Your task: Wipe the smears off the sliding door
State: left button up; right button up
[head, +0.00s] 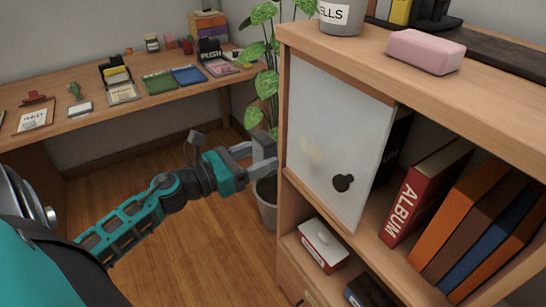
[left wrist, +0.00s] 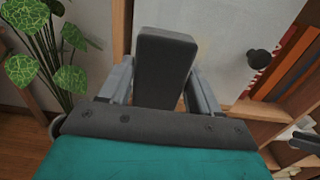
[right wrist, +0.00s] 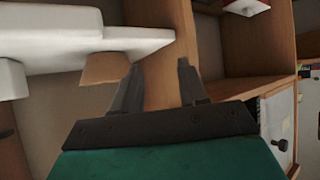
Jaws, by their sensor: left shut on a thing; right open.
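The sliding door (head: 345,125) is a pale panel with a dark round knob (head: 343,183), covering the left part of the wooden shelf unit. A faint yellowish smear (head: 311,151) shows on its left half. The door also shows in the left wrist view (left wrist: 228,30). My left gripper (head: 262,155) is just left of the shelf unit's side edge. It is shut on a dark grey block (left wrist: 164,65), seen between its fingers in the left wrist view. I cannot tell that the block touches the door. My right gripper (right wrist: 158,82) is open and empty, outside the head view.
The shelf holds a red album (head: 425,195) and several binders right of the door. A pink block (head: 426,51) and a grey pot (head: 341,16) stand on top. A potted plant (head: 265,88) is close behind my left gripper. A desk (head: 60,125) stands at the left; floor between is clear.

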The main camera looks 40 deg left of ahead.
aim_at(300, 141)
pick_arm(q)
jog(key=shift+x, duration=0.8)
jog(key=shift+p+x, duration=0.5)
jog(key=shift+x, duration=1.55)
pick_arm(e)
jog(key=shift+s+d+r, duration=0.25)
jog(key=shift+s, duration=0.15)
pick_arm(q)
jog(key=shift+x, duration=0.85)
pick_arm(e)
jog(key=shift+a+r, duration=0.1)
pick_arm(q)
jog(key=shift+d, duration=0.15)
